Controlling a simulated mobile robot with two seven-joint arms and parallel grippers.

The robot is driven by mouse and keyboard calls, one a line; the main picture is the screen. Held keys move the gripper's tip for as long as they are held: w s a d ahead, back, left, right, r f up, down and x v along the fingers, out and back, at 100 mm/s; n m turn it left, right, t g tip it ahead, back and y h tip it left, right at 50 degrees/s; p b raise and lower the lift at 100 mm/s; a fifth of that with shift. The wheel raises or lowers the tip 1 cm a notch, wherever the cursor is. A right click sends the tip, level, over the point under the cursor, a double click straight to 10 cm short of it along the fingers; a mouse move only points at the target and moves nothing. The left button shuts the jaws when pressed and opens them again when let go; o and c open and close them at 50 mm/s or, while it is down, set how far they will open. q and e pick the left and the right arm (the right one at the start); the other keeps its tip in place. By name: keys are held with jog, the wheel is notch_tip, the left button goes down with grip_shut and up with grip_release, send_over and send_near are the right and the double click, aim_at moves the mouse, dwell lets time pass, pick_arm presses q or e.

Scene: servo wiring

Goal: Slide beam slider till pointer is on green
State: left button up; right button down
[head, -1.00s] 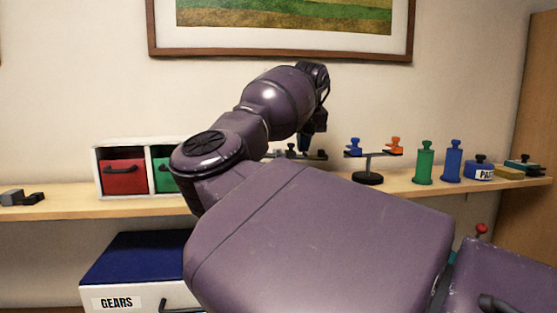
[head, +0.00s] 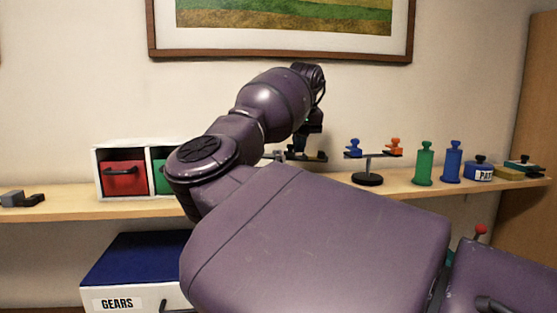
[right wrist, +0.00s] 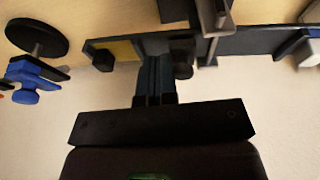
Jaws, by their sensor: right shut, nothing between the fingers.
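The beam device (head: 316,157), a dark low bar on the shelf, is mostly hidden behind my right wrist in the head view. In the right wrist view its dark beam (right wrist: 262,42) runs across the top, with a yellow section (right wrist: 122,50) at its left and an upright dark post (right wrist: 211,18). I cannot make out the pointer or a green mark. My right gripper (head: 300,146) is shut and empty at the beam. Its fingers (right wrist: 154,72) overlap the beam beside a dark block in the right wrist view; contact cannot be told. My left gripper is out of view.
A balance (head: 368,178) with blue and orange weights stands just right of the device. Green (head: 424,164) and blue (head: 452,163) cylinders stand farther right. A red drawer (head: 124,178) is at the left. The wall is close behind.

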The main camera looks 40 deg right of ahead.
jog(key=shift+a, duration=0.1)
jog(key=shift+d+r+p, duration=0.2)
jog(key=shift+r+p, duration=0.65)
jog(key=shift+r, duration=0.2)
jog(key=shift+s+d+r, duration=0.15)
jog(key=shift+d+r, duration=0.05)
jog(key=shift+r, duration=0.8)
jog(key=shift+s+d+r, duration=0.1)
jog(key=shift+d+r, duration=0.05)
jog(key=shift+r, duration=0.8)
